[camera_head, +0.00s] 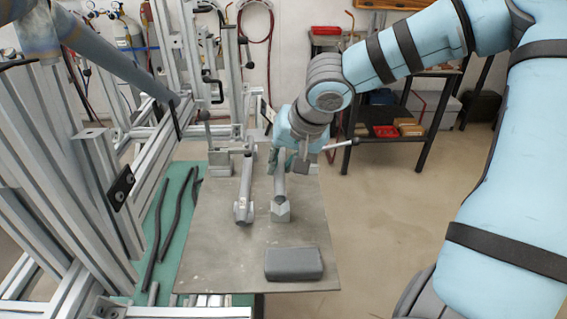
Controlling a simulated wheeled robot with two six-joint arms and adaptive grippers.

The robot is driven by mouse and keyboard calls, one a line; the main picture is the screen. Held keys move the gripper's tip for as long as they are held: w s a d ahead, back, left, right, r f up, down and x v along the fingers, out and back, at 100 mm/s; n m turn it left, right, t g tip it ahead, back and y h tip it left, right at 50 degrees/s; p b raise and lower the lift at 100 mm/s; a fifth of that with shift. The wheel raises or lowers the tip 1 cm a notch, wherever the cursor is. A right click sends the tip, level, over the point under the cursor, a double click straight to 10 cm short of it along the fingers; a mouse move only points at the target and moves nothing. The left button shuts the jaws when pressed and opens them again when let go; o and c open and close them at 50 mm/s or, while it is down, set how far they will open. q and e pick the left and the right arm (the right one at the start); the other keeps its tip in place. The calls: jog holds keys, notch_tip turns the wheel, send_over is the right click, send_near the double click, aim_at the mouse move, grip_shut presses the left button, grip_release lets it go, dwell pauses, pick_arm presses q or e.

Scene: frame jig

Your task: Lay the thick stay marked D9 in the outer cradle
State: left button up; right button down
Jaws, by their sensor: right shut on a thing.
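My right gripper (288,162) reaches down over the far half of the metal table. It is shut on a grey bar, which seems to be the stay with a block-shaped near end (281,210). The gripper and wrist hide its far part. Another grey stay (244,190) with a forked near end lies to its left, roughly parallel and apart from it. I cannot read a D9 mark on either one. Grey upright supports (220,157) stand at the table's back left; I cannot tell which is the outer cradle. My left gripper is not in view.
A dark grey block (294,264) lies on the near right of the metal table (215,255). A thin rod (357,144) sticks out right of my wrist. Aluminium frame posts (100,185) and a green mat with dark strips (172,220) are at left. The floor at right is clear.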

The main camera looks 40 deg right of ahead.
notch_tip(320, 180, down, 4)
jog(key=b, duration=0.4)
jog(key=shift+f+b, duration=0.7)
jog(key=shift+f, duration=0.3)
jog(key=shift+r, duration=0.1)
jog(key=c, duration=1.4)
grip_release()
jog(key=v, duration=1.2)
